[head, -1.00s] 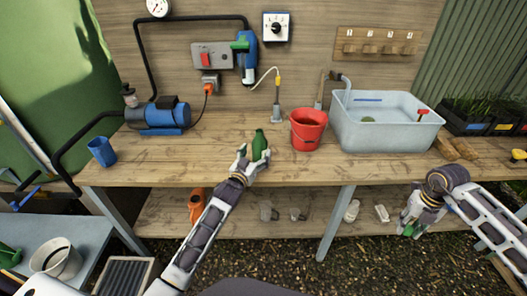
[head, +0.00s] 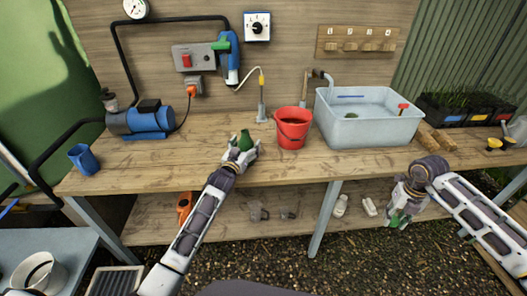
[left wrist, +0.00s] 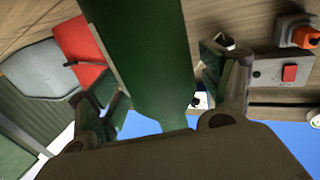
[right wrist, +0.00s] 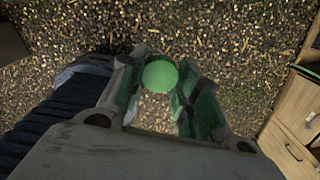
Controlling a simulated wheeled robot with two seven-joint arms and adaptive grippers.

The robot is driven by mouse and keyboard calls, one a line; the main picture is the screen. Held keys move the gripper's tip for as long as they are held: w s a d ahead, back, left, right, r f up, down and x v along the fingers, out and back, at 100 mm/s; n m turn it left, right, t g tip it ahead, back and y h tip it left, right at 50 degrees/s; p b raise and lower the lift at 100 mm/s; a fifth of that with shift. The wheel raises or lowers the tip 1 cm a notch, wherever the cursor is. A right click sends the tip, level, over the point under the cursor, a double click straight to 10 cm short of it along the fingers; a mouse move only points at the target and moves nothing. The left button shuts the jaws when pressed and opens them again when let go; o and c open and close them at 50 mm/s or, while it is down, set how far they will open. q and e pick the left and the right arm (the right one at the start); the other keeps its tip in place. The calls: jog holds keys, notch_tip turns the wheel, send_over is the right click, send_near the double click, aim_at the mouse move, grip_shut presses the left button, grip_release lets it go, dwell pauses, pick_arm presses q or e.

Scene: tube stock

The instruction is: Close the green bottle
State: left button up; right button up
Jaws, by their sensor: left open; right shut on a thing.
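The green bottle (head: 245,139) stands on the bench, left of the red bucket. My left gripper (head: 240,153) is at the bottle, open, with a finger on either side of it. In the left wrist view the bottle (left wrist: 140,60) runs between the open fingers (left wrist: 160,90). My right gripper (head: 398,214) is in front of the bench at the right. It is shut on a round green cap, which shows between its fingertips in the right wrist view (right wrist: 160,74). The bottle's lower part is hidden by my left gripper in the head view.
A red bucket (head: 291,128) and a grey water tub (head: 368,121) stand right of the bottle. A blue pump (head: 140,121) and a blue cup (head: 83,159) are at the left. The bench top (head: 190,155) between pump and bottle is clear.

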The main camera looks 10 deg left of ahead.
dwell(0.3)
pick_arm(q)
jog(key=c, duration=1.3)
jog(key=shift+o, duration=0.2)
jog(key=shift+r, duration=0.3)
notch_tip(320, 180, up, 9)
jog(key=p, duration=0.1)
jog(key=shift+r, duration=0.15)
dwell(0.3)
jog(key=shift+r, duration=0.1)
dwell(0.6)
jog(key=o, duration=0.5)
jog(key=shift+c, duration=0.2)
jog(key=c, duration=0.7)
